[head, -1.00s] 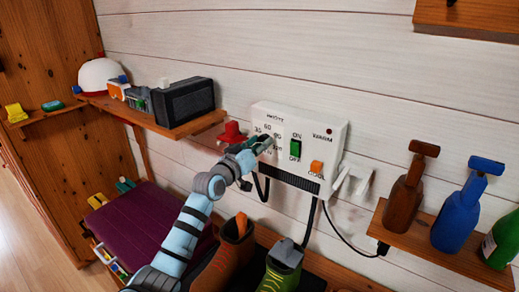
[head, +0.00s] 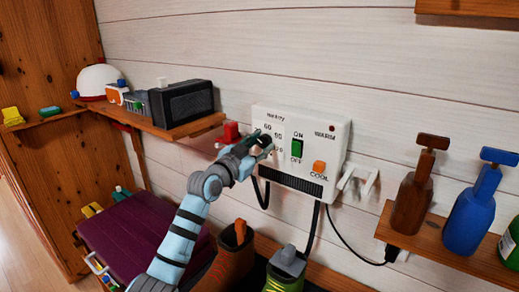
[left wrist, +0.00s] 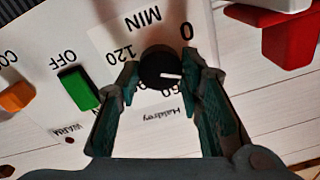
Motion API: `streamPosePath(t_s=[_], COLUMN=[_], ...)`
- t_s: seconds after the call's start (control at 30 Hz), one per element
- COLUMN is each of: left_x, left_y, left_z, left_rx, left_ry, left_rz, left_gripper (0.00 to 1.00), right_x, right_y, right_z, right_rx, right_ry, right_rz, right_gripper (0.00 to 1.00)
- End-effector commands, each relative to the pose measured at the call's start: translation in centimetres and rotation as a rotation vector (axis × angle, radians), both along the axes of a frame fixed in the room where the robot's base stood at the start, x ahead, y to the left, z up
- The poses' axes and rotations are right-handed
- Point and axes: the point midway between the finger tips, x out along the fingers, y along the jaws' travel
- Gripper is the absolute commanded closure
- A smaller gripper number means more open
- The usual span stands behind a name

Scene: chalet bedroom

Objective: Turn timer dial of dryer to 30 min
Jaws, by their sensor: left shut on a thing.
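The white dryer control box (head: 285,170) is fixed to the plank wall in the head view. Its round black timer dial (left wrist: 158,68) shows in the left wrist view, where the panel appears upside down. A short white mark on the dial points right, roughly towards my right-hand finger in that picture. The printed 0 and 120 are readable; 60 is partly visible, and 30 cannot be made out. My left gripper (head: 262,141) is at the panel, shut on the dial with one finger on each side. My right gripper is not in view.
A green ON/OFF switch (head: 297,147) and an orange COOL/WARM switch (head: 319,167) sit right of the dial. A red object (head: 231,132) is close left of the gripper. Boots (head: 233,252) stand below, and bottles (head: 412,195) stand on the right shelf.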

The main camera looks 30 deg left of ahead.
Motion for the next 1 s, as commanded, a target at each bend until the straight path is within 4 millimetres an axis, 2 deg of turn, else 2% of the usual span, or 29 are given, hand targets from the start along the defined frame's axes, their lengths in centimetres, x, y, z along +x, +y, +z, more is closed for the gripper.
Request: streamPosePath(t_s=[0.57, 0.6, 0.7, 1.0], left_x=[0.0, 0.0, -0.01, -0.12], left_y=[0.02, 0.02, 0.02, 0.06], left_z=[-0.05, -0.05, -0.05, -0.03], left_rx=[0.032, 0.032, 0.032, 0.033], left_ry=[-0.003, -0.003, -0.003, -0.003], left_rz=[0.001, 0.001, 0.001, 0.001], left_gripper=[0.94, 0.6, 0.46, 0.46], right_x=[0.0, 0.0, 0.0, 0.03], right_y=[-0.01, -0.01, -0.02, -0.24], right_z=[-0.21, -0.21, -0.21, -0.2], right_rx=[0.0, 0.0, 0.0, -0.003], right_ry=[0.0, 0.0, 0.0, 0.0], right_rz=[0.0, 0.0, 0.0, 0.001], right_gripper=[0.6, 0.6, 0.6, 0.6])
